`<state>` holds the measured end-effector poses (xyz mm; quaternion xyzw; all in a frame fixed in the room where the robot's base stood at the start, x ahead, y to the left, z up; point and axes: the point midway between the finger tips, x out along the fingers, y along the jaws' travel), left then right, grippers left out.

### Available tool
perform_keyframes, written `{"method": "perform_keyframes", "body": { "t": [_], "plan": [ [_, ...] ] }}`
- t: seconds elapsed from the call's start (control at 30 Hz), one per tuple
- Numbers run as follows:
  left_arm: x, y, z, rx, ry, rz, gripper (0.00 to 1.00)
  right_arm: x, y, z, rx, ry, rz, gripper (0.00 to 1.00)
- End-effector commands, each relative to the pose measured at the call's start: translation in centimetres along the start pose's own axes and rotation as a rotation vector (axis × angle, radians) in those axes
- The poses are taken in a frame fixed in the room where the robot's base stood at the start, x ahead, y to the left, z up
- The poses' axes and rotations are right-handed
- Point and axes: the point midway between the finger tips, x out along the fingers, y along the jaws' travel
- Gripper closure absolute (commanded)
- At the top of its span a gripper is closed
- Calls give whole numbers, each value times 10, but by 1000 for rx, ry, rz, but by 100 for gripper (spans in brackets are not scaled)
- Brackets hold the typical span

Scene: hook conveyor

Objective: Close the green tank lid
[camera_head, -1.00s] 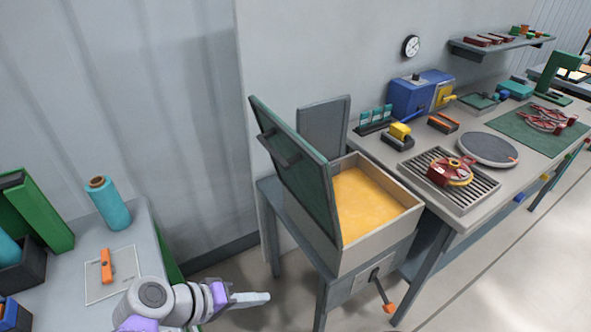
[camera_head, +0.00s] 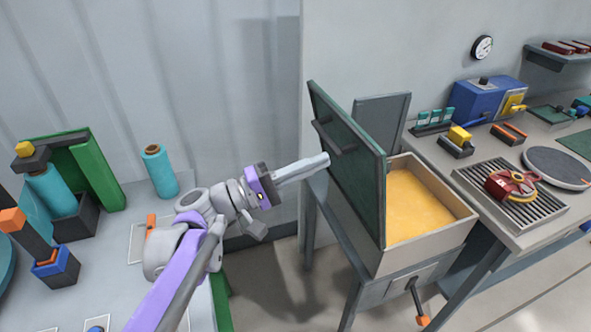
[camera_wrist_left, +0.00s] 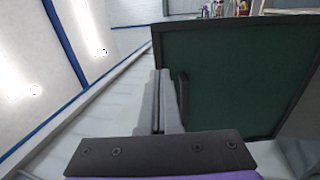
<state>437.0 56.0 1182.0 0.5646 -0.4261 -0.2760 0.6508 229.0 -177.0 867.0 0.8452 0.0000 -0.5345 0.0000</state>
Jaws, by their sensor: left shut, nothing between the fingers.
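The green tank lid (camera_head: 362,182) stands open, nearly upright, along the left side of the tank (camera_head: 455,228). A dark bar handle (camera_head: 334,136) sits on its outer face. The tank holds a yellow-orange filling (camera_head: 415,203). My left gripper (camera_head: 322,160) is shut and empty, its fingertips close to the lid's outer face, just below the handle. In the left wrist view the fingers (camera_wrist_left: 160,85) point along the lid (camera_wrist_left: 235,80), beside the handle (camera_wrist_left: 182,92). I cannot tell whether they touch it. My right gripper is in neither view.
A grey panel (camera_head: 383,120) stands upright behind the tank. A workbench (camera_head: 490,228) with a grille (camera_head: 530,212) and a red part (camera_head: 512,184) is on the right. A left table (camera_head: 128,195) holds a teal cylinder (camera_head: 160,170). Floor shows between table and tank.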

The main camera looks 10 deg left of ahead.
Motion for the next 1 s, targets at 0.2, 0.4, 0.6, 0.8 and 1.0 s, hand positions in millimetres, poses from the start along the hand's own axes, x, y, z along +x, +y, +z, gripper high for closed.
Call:
{"method": "perform_keyframes", "body": {
  "t": [0.2,0.4,0.6,0.8,1.0],
  "plan": [
    [45,0,1,-2,-3,0,100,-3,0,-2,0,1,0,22],
    [68,0,1,-1,-2,0,100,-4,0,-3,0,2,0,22],
    [74,0,0,0,1,-1,100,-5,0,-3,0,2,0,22],
    [74,0,0,0,1,-1,100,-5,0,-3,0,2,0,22],
    [78,1,0,0,-1,-12,100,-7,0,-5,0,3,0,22]
  ]
}}
